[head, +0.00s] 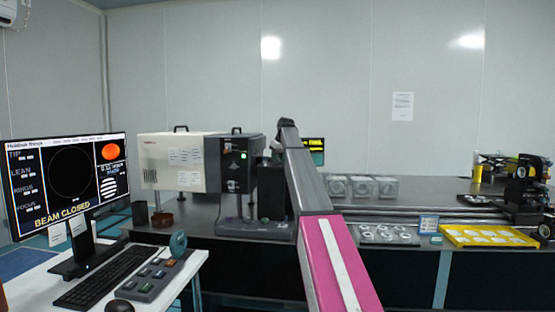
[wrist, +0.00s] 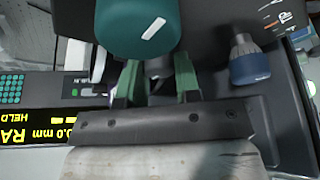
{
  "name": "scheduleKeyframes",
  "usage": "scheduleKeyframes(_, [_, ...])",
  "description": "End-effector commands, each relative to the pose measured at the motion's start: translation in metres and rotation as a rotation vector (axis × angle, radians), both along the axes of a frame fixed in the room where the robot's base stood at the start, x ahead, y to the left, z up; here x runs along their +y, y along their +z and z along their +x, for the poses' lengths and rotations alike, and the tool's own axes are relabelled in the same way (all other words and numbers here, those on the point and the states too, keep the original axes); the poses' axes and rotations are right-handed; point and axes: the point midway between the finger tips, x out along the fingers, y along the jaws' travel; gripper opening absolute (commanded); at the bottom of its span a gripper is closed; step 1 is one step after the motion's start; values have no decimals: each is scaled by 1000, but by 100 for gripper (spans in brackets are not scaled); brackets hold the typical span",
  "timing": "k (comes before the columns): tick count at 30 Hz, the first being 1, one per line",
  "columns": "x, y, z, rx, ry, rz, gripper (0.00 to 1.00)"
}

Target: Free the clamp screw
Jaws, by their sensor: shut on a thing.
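In the wrist view my gripper (wrist: 158,75) has its two green fingers shut on a small dark piece (wrist: 157,70) between them. Shadow hides most of this piece, and I cannot tell for sure that it is the clamp screw. A large teal knob (wrist: 138,28) with a white mark sits right above the fingertips and covers part of them. A blue knob (wrist: 249,62) with a grey top stands apart to the right on the same dark housing. In the head view my arm hides the gripper and the piece.
In the wrist view a display (wrist: 30,132) with yellow text, "HELD" among it, lies left. In the head view a white and dark box (head: 180,160) stands left of my arm. The monitor (head: 68,184) reads "BEAM CLOSED".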

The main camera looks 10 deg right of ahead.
Motion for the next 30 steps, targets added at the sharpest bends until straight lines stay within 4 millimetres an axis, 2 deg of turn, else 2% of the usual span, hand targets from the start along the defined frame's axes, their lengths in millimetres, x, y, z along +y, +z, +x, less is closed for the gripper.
scheduleKeyframes(11, [1,0,-1,0,-112,0,7])
scheduleKeyframes(30, [3,0,0,0,-688,-2,7])
